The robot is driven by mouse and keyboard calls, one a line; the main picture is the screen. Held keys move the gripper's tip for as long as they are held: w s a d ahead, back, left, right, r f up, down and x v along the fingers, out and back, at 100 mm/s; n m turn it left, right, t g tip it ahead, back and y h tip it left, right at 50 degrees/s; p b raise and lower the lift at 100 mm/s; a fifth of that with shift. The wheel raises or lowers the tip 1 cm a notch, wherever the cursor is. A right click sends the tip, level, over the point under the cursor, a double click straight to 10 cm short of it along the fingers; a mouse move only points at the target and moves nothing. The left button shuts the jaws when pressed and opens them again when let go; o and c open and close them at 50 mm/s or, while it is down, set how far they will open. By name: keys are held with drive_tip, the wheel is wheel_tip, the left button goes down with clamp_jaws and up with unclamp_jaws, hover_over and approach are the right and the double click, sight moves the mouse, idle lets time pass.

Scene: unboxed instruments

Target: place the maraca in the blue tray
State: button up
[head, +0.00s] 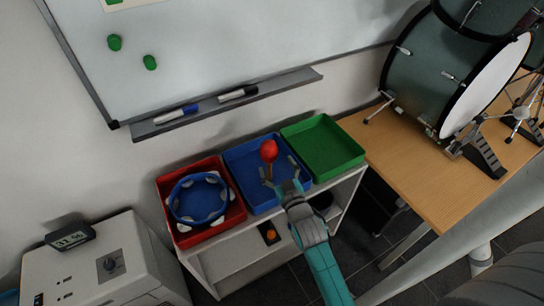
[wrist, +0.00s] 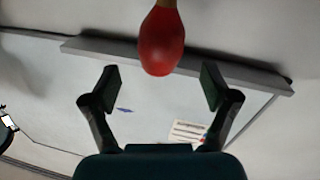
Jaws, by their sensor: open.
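The maraca (head: 269,151) has a red head and a thin tan handle below it. It appears upright over the blue tray (head: 235,163), and I cannot tell whether its handle touches the tray floor. My gripper (head: 281,174) is open over the blue tray, right beside the maraca. In the wrist view the red head of the maraca (wrist: 163,40) shows at the top centre, with only a stub of handle at the frame edge. The two fingers of my gripper (wrist: 160,84) stand apart on either side, not closed on it.
A red tray (head: 183,237) holding a blue tambourine (head: 198,221) is left of the blue tray. An empty green tray (head: 322,148) is to its right. The whiteboard ledge (head: 220,103) with markers runs behind. A drum (head: 440,70) stands right.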

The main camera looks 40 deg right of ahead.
drive_tip(key=shift+v, duration=2.6)
drive_tip(key=s+a+f+n+y, duration=0.2)
drive_tip(key=s+a+f+y, duration=0.15)
drive_tip(key=s+a, duration=0.9)
drive_tip(key=s+a+r+y, duration=0.2)
drive_tip(key=s+a, duration=0.1)
drive_tip(key=s, duration=0.5)
drive_tip(key=s+a+r+n+g+y, duration=0.1)
drive_tip(key=s+a+r+y, duration=0.1)
drive_tip(key=s, duration=0.6)
drive_tip(key=shift+a+r+g, duration=0.3)
drive_tip(key=shift+a+r, duration=0.25)
drive_tip(key=shift+r, duration=0.2)
drive_tip(key=shift+s, duration=0.1)
